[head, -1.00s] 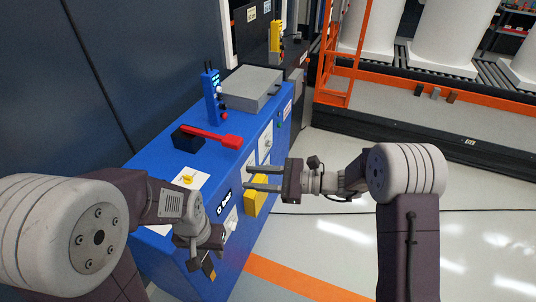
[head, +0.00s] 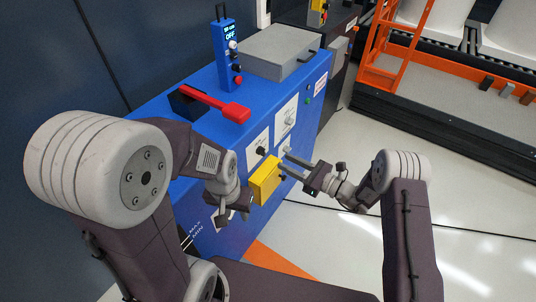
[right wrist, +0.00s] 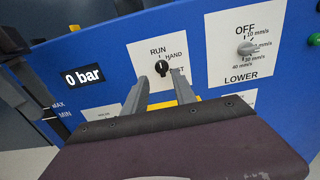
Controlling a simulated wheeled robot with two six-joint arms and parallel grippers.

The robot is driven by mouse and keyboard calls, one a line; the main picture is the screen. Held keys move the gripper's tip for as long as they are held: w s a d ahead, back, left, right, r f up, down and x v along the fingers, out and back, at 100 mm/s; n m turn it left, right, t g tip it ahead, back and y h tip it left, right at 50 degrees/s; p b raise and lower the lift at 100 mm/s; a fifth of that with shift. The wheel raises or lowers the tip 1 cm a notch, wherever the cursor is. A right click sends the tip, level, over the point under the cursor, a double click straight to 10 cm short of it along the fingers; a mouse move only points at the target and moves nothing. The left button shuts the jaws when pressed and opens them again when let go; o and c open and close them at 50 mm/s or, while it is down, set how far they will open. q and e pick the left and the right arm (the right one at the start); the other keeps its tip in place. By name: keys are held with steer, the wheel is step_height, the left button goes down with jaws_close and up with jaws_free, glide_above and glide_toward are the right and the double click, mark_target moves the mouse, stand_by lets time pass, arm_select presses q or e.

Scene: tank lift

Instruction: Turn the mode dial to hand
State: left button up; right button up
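The mode dial is a small black knob (right wrist: 162,68) on a white plate marked RUN, HAND and a partly covered third word ending in ST. Its white mark seems to point up toward RUN. The dial also shows in the head view (head: 262,151) on the front of the blue cabinet (head: 204,84). My right gripper (right wrist: 160,76) is open, its two fingers apart just below the dial and pointing at the panel; contact cannot be told. In the head view the right gripper (head: 282,160) is right of the yellow box. My left gripper (head: 233,214) hangs low before the cabinet; its opening is unclear.
A yellow box (head: 264,181) juts out below the dial. A red lever (head: 222,105) and blue pendant (head: 228,55) are on top. Floor at right is clear.

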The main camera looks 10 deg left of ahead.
mark_target(265, 150)
steer(key=b+x, duration=0.1)
steer(key=x, duration=0.7)
steer(key=shift+f+b, duration=0.1)
steer(key=shift+b, duration=0.25)
steer(key=shift+w+a, duration=0.25)
steer(key=shift+a, duration=0.25)
jaws_close()
